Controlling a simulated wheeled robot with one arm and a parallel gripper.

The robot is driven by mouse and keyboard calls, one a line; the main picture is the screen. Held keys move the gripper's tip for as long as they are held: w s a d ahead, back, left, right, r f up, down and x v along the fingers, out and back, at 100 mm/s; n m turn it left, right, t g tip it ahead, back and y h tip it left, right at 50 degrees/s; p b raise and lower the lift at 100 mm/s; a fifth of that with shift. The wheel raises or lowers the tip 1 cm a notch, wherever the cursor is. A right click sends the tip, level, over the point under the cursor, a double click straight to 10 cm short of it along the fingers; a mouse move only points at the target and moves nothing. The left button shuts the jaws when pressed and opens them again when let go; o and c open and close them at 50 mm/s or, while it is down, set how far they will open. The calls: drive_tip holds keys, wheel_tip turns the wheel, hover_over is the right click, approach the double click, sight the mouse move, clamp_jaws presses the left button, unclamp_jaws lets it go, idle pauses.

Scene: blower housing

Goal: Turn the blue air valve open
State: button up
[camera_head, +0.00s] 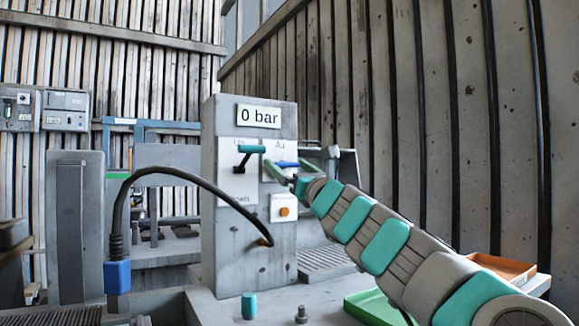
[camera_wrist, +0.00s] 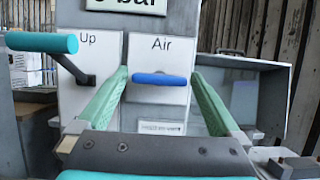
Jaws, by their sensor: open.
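The blue air valve handle (camera_wrist: 160,79) lies level across the white plate (camera_wrist: 158,105) marked "Air" in the wrist view. In the head view the blue handle (camera_head: 287,164) shows on the grey housing (camera_head: 228,265), just above my gripper. My gripper (camera_head: 279,176) is at the front of the Air plate. In the wrist view its two green fingers (camera_wrist: 160,95) are spread wide, one on each side of the handle, with a gap to it on both sides. Whether the fingertips reach as deep as the handle I cannot tell. A sign (camera_head: 258,116) on the housing reads "0 bar".
A teal-gripped lever (camera_head: 251,150) on the "Up" plate stands out close left of my gripper; it also shows in the wrist view (camera_wrist: 42,43). An orange button (camera_head: 284,211) sits below. A black hose (camera_head: 187,176) with a blue connector (camera_head: 117,277) arches left. A green tray (camera_head: 372,306) lies beneath my arm.

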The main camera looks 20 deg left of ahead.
drive_tip(key=c, duration=1.1)
drive_tip(key=shift+c, duration=0.2)
